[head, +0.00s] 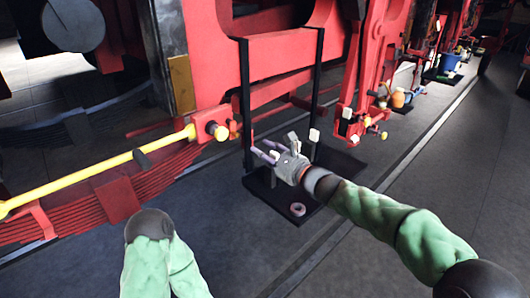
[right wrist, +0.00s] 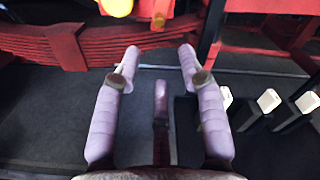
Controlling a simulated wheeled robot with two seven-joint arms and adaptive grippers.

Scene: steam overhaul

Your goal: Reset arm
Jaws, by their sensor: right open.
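My right gripper (head: 268,150) is in the middle of the head view, over the left part of a black base plate (head: 322,206). Its purple fingers also show in the right wrist view (right wrist: 158,70), spread apart with nothing between them. My left arm enters at the bottom left of the head view, a green sleeve ending in a dark rounded part; no left gripper fingers show. My right arm, in a green sleeve, reaches in from the lower right.
A black upright frame (head: 245,100) stands on the base plate, close to my right gripper. White-topped pegs (right wrist: 268,101) stand there. A yellow bar (head: 100,179) crosses left, before red leaf springs (head: 150,178). The floor at right is open.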

